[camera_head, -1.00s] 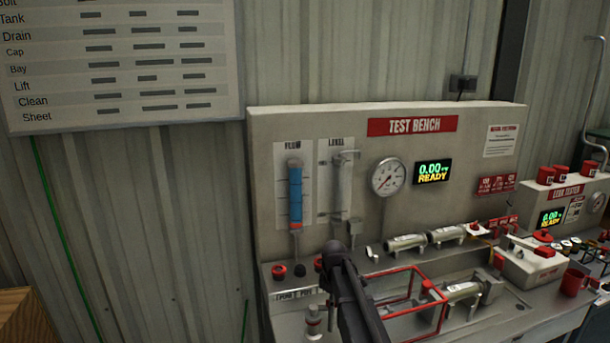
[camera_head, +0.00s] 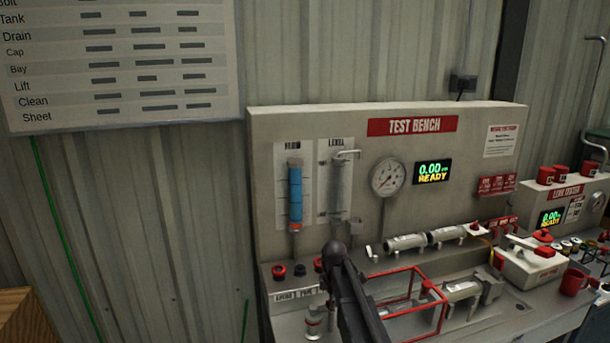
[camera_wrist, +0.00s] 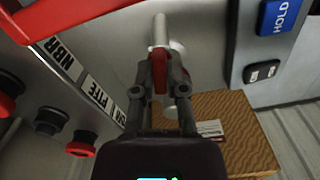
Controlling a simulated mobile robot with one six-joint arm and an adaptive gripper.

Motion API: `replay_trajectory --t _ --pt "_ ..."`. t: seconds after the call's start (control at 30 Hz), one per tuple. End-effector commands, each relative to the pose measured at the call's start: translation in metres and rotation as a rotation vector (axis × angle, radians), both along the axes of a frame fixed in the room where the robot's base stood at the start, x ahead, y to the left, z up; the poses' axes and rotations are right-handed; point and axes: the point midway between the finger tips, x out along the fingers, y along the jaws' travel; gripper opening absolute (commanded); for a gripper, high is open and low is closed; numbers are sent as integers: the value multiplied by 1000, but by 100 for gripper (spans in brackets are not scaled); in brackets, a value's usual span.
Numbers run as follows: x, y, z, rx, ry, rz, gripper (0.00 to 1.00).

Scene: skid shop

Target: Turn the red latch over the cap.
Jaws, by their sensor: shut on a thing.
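In the wrist view my gripper (camera_wrist: 161,88) is shut on a narrow red latch (camera_wrist: 159,72), with one dark finger on each side of it. A pale rod (camera_wrist: 160,30) rises just beyond the latch. A pale rounded part (camera_wrist: 181,84) shows behind the right finger and may be the cap; I cannot tell how much of it the latch covers. In the head view my dark arm reaches over the front left of the test bench (camera_head: 272,150) and hides the latch.
A red open frame (camera_head: 408,271) stands right of my arm on the bench, beside a metal cylinder (camera_head: 462,288). Red knobs (camera_wrist: 80,144) and a black knob (camera_wrist: 48,121) sit close left in the wrist view.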

Motion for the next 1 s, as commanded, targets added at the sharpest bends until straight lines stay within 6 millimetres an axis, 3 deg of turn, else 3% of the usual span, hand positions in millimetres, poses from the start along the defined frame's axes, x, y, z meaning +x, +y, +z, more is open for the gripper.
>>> replay_trajectory --t 0.33,0.7,0.97,1.0 --pt "-1 0 0 0 3 14 0" --pt "-2 0 0 0 3 184 0" --pt "-2 0 0 0 4 196 0" --pt "-2 0 0 0 4 196 29"
